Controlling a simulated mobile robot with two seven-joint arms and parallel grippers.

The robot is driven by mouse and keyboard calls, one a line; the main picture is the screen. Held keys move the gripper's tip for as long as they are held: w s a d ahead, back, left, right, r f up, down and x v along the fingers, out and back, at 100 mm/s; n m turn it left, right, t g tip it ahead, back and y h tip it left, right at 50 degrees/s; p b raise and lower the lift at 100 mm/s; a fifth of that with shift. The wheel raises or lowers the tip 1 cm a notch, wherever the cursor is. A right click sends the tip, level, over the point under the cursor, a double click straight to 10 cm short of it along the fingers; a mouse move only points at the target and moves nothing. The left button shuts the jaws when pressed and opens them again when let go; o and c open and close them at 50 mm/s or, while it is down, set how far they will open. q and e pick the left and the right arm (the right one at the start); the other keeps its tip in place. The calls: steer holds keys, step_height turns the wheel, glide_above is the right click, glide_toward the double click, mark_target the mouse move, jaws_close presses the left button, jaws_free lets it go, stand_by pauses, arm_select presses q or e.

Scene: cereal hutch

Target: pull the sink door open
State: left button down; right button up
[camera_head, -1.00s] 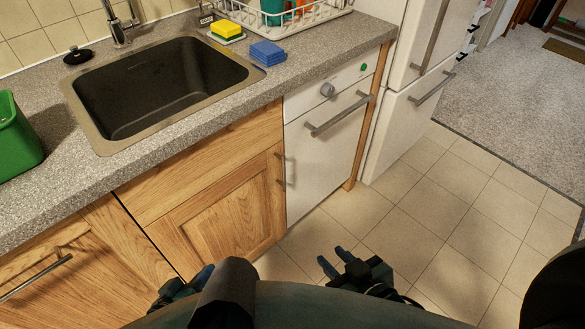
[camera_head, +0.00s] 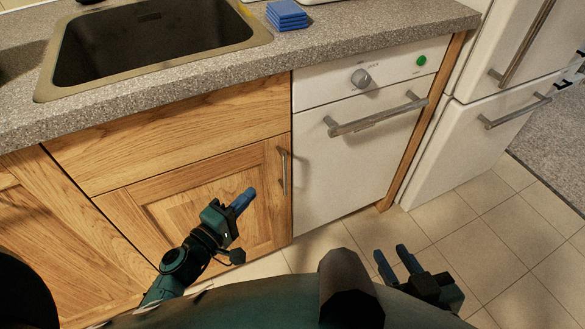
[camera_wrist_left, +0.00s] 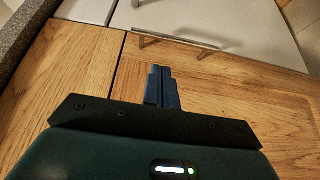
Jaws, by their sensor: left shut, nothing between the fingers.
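The sink door (camera_head: 180,215) is a wooden panel below the sink and sits flush with its cabinet. Its handle (camera_head: 284,171) is a thin vertical metal bar near the door's right edge. The handle also shows in the left wrist view (camera_wrist_left: 178,42), ahead of the fingers and apart from them. My left gripper (camera_head: 248,194) is shut and empty in front of the door, left of and a little below the handle in the head view. Its blue fingers are together in the left wrist view (camera_wrist_left: 160,70). My right gripper (camera_head: 392,252) is open and empty over the floor.
A white dishwasher (camera_head: 345,165) with a bar handle (camera_head: 380,115) stands right of the door. A white fridge (camera_head: 455,140) is further right. The counter (camera_head: 220,72) overhangs above, holding the sink and blue sponges (camera_head: 287,15). The tiled floor (camera_head: 490,225) is clear at right.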

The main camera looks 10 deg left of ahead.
mark_target(273, 169)
arm_select(q)
steer(key=x, duration=1)
steer(key=shift+w, duration=0.3)
